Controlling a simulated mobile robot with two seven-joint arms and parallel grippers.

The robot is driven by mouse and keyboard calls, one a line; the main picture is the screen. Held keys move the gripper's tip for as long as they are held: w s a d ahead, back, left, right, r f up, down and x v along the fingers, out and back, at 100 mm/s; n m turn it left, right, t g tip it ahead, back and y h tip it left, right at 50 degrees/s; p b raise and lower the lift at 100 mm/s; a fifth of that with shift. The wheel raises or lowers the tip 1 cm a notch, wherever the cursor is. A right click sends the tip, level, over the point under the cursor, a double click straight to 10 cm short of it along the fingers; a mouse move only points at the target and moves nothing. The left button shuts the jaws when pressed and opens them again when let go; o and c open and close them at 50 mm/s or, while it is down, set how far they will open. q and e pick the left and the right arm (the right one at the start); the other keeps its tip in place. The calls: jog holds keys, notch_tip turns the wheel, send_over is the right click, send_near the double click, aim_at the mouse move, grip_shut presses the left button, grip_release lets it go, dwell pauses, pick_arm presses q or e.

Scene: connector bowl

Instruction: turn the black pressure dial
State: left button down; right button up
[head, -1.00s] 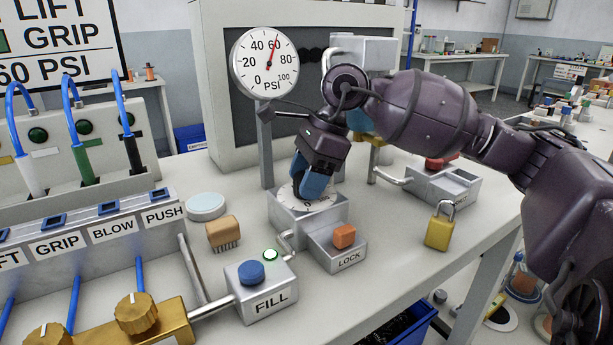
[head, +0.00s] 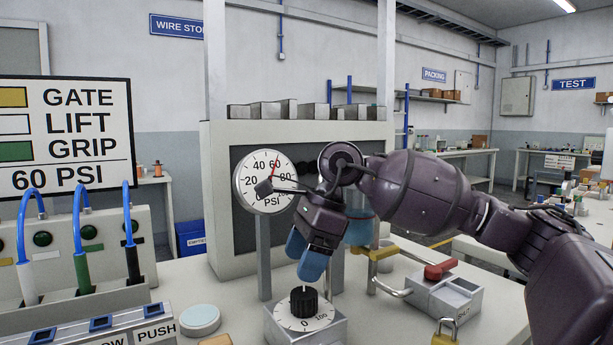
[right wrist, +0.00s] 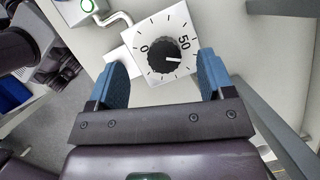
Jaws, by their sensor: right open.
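The black pressure dial (head: 304,302) is a ribbed knob on a white scale plate atop a grey box at the bottom centre of the head view. It also shows in the right wrist view (right wrist: 162,55), its white pointer line just past the 50 mark. My right gripper (head: 306,262) hangs just above the dial, its blue fingers pointing down. In the right wrist view the gripper (right wrist: 163,78) is open, a finger to each side of the dial and apart from it. The round PSI gauge (head: 265,182) stands behind, its red needle near 60. My left gripper is not in view.
A sign (head: 66,137) at the left reads 60 PSI. A box with a red handle (head: 440,270) stands right of the dial, a yellow padlock (head: 444,335) in front of it. A pale round disc (head: 200,320) lies to the left. Blue hoses rise at far left.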

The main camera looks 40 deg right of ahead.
notch_tip(320, 180, up, 8)
notch_tip(320, 180, up, 5)
send_over(303, 292)
jog(key=shift+s, duration=0.1)
dwell(0.6)
dwell(0.5)
